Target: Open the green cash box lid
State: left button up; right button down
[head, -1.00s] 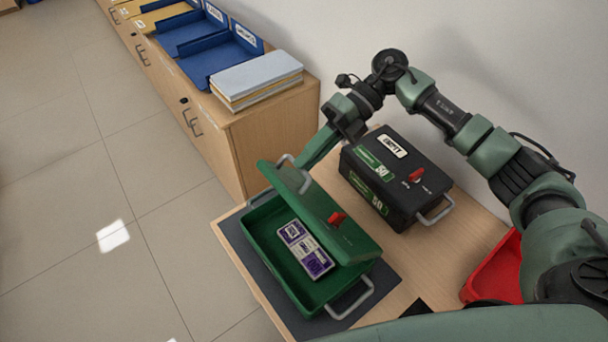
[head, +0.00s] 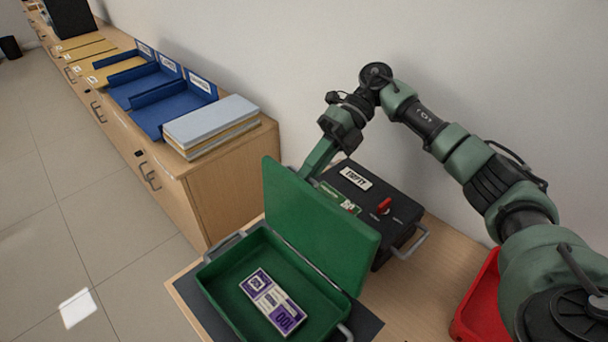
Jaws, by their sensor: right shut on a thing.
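The green cash box (head: 223,279) stands on a dark mat (head: 190,291) at the counter's near edge. Its green lid (head: 325,225) is raised steeply, about upright, with its inner face towards me. A purple and white banknote bundle (head: 272,300) lies inside the box. My right gripper (head: 314,166) reaches down behind the lid's upper edge and is shut on the lid. The lid hides its fingertips and the exact place of the grip. My left gripper is out of view.
A black cash box (head: 372,190) with a red knob stands close behind the lid. A red tray (head: 477,300) is at the right, near my right arm. Blue trays (head: 165,105) and a paper stack (head: 212,124) sit on the cabinet at the left.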

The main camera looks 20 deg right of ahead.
jog(key=shift+s+f, duration=0.15)
jog(key=shift+f, duration=0.4)
jog(key=c, duration=1.5)
grip_release()
jog(key=shift+a, duration=0.15)
jog(key=shift+w+r, duration=0.2)
jog(key=shift+w, duration=0.05)
jog(key=b+v, duration=0.1)
jog(key=v, duration=0.6)
jog(key=shift+w, duration=0.1)
